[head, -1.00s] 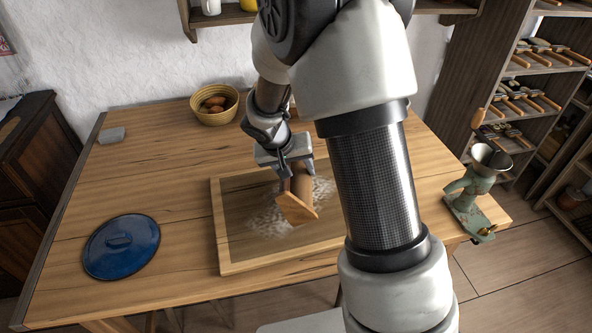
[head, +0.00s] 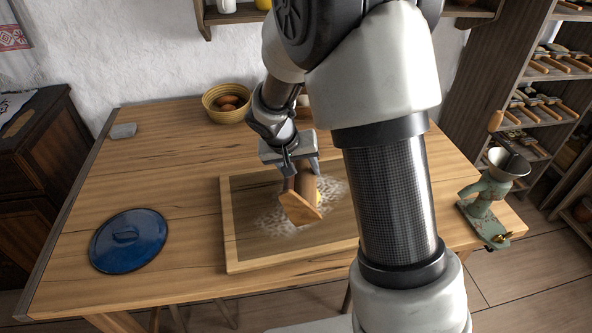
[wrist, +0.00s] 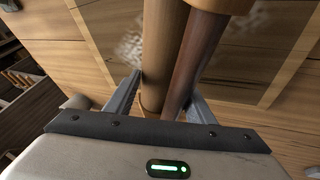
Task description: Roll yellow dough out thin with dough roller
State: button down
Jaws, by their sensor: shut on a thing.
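The dough roller (head: 301,208) is wooden, with a pale cylinder, a dark bar beside it and flat end plates. My gripper (head: 302,168) is shut on it from above and holds it over the floured middle of the board. In the wrist view the pale cylinder and dark bar of the roller (wrist: 188,62) run between the fingers of my gripper (wrist: 163,100). A small bit of yellow dough (head: 319,197) shows just right of the roller; the rest is hidden behind it. Whether the roller touches the dough, I cannot tell.
The framed board (head: 240,254) lies on the wooden table (head: 190,190). A blue lid (head: 128,240) lies left of it, a basket (head: 222,113) with brown things stands behind, and a green grinder (head: 490,200) is at the right edge. The table's left part is mostly clear.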

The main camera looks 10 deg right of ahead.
jog(key=shift+s+d+f, duration=0.1)
jog(key=shift+s+d, duration=0.15)
jog(key=shift+d, duration=0.65)
jog(key=shift+w+a+b, duration=0.25)
jog(key=shift+a+b, duration=0.1)
jog(key=shift+a, duration=0.45)
jog(key=shift+w+a+b, duration=0.2)
jog(key=shift+a+b, duration=0.15)
jog(key=shift+a, duration=0.4)
jog(key=shift+r+p, duration=2.05)
jog(key=shift+r, duration=1.7)
